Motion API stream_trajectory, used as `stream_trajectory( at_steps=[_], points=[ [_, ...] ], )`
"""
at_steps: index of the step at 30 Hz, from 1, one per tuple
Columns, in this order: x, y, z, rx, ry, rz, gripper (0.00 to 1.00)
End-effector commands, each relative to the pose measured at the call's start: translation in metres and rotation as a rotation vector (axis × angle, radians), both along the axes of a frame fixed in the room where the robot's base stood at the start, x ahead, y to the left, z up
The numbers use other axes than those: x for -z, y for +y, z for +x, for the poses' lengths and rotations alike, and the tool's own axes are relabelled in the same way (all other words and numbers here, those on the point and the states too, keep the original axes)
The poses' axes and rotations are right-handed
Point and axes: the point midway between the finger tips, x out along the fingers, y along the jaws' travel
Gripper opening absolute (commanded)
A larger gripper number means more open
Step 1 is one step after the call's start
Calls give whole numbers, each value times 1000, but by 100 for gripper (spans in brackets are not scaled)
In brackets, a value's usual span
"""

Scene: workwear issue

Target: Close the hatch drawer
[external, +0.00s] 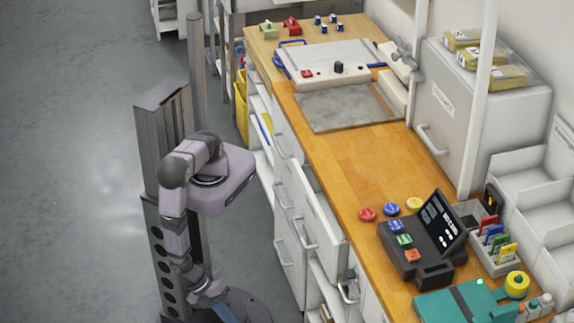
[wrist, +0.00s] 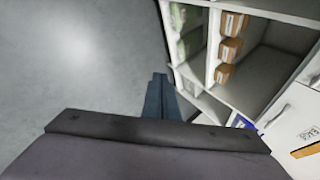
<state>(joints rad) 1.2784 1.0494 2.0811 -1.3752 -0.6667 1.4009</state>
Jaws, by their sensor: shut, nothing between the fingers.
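A white drawer (external: 322,212) stands pulled out from the counter front in the external view, just right of my arm. Its tall front panel has a handle, and its inside is mostly hidden. I cannot read any label on it there. My gripper's dark fingers (wrist: 160,85) are together and empty in the wrist view, pointing over the grey floor beside the shelving.
An open shelf (wrist: 255,70) with brown-fronted packages (wrist: 228,48) shows in the wrist view, with a labelled white front (wrist: 300,130) at right. The wooden countertop (external: 350,165) carries a dark terminal (external: 415,240) and coloured buttons. Open floor (external: 70,170) lies to the left.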

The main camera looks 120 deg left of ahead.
Motion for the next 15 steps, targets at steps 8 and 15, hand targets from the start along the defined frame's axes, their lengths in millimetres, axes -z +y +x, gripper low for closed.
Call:
stream_trajectory(
  at_steps=[8,15],
  points=[
    [-106,85,50,-430,-479,189,0],
    [-178,135,32,-587,-695,444,0]
  ],
)
